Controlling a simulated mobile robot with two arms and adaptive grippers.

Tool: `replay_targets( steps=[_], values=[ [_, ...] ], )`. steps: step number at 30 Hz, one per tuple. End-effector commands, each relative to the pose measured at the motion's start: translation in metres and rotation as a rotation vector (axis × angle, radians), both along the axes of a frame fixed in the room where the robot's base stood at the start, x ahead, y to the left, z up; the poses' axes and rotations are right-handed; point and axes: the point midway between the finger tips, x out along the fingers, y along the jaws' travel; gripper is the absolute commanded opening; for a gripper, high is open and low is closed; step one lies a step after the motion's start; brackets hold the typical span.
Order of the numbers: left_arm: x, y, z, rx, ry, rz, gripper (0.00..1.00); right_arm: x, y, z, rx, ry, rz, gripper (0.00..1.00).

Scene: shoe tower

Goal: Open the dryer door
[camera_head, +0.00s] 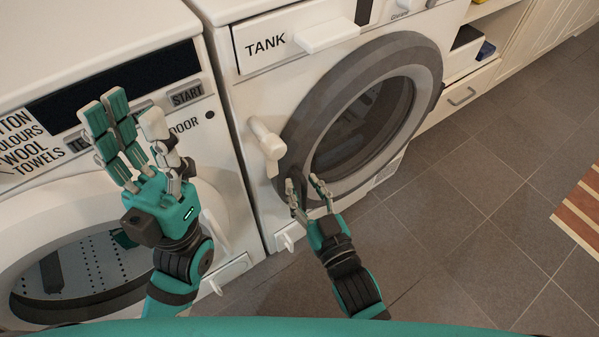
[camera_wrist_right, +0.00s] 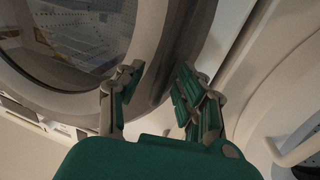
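The dryer (camera_head: 257,85) is the white machine marked TANK. Its round door has a thick grey ring (camera_head: 304,122) and a dark window (camera_head: 365,125); both also show in the right wrist view, the ring (camera_wrist_right: 152,60) and the window (camera_wrist_right: 75,35). I cannot tell whether the door is fully closed or slightly ajar. A white handle-like part (camera_head: 267,142) sits at the door's left side. My right gripper (camera_head: 306,190) is open at the door's lower left edge. In the right wrist view its fingers (camera_wrist_right: 152,92) overlap the ring; contact is unclear. My left gripper (camera_head: 130,125) is open and empty, raised before the left machine.
Open shelving (camera_head: 465,55) and a drawer (camera_head: 465,95) are right of the dryer. The tiled floor (camera_head: 470,220) is clear up to a striped rug (camera_head: 582,210).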

Motion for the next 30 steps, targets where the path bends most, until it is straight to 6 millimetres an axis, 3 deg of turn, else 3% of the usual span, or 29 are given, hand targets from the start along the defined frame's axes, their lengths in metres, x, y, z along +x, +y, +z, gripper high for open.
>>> replay_targets(
  steps=[11,19,30],
  values=[
    [0.0002,-0.0002,-0.0013,0.001,0.002,0.0,0.4,-0.0009,0.0009,0.0002,0.0,0.0,0.0,0.35],
    [0.0002,-0.0003,-0.0014,0.0,0.002,-0.001,0.4,-0.0008,0.0007,0.0002,0.0,0.0,0.0,0.0],
    [0.0003,-0.0002,-0.0014,0.001,0.003,0.0,0.4,-0.0007,0.0008,0.0007,0.002,0.0,0.0,0.0]
  ],
)
